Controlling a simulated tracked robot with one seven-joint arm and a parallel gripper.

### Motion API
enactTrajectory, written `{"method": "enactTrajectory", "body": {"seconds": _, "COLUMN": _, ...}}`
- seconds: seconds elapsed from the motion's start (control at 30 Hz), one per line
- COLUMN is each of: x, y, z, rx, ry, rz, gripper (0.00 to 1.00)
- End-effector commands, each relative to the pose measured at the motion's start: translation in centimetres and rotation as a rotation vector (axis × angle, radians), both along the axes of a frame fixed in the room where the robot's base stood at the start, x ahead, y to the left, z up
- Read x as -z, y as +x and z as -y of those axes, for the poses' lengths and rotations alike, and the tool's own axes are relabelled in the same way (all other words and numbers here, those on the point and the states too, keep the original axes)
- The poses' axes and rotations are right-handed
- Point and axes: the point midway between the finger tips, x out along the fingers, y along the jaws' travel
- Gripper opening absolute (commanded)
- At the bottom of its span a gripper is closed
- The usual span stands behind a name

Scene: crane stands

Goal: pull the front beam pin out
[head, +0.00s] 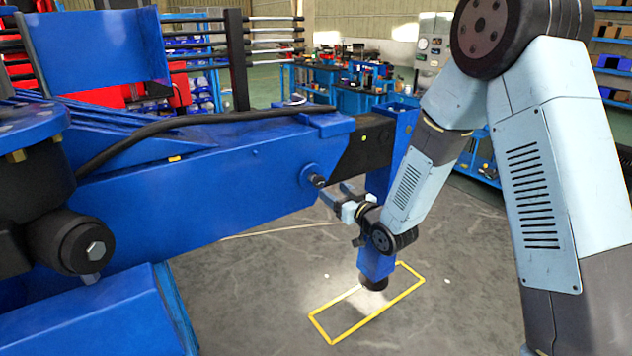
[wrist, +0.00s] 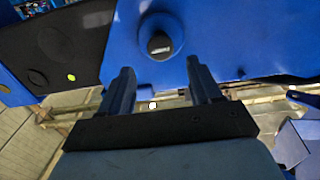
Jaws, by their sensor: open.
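The front beam pin (head: 318,180) shows as a dark round end in a round boss on the side of the blue beam (head: 220,187), near the beam's right end. In the wrist view the pin (wrist: 159,44) is a black knob in a blue round boss, above and between my fingertips. My gripper (head: 332,195) is open beside the beam, just right of and slightly below the pin in the head view. In the wrist view my gripper's two fingers (wrist: 158,72) stand apart with nothing between them. The fingertips appear just short of the pin; whether they touch the beam, I cannot tell.
A black inner beam (head: 362,150) runs out of the blue beam to a blue upright leg (head: 378,262). A yellow rectangle (head: 335,340) is marked on the floor below. A black hose (head: 150,130) lies along the beam. Workbenches (head: 365,98) stand behind. The floor below the beam is mostly clear.

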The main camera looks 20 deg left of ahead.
Motion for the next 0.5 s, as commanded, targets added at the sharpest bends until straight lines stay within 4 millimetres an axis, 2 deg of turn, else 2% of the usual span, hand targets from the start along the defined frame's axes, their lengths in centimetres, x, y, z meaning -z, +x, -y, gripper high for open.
{"method": "enactTrajectory", "body": {"seconds": 0.3, "x": 0.0, "y": 3.5, "z": -4.2, "rx": 0.0, "ry": 0.001, "rz": 0.001, "gripper": 0.63}}
{"method": "enactTrajectory", "body": {"seconds": 0.5, "x": 0.0, "y": 5.0, "z": -5.8, "rx": 0.001, "ry": 0.0, "rz": 0.0, "gripper": 0.63}}
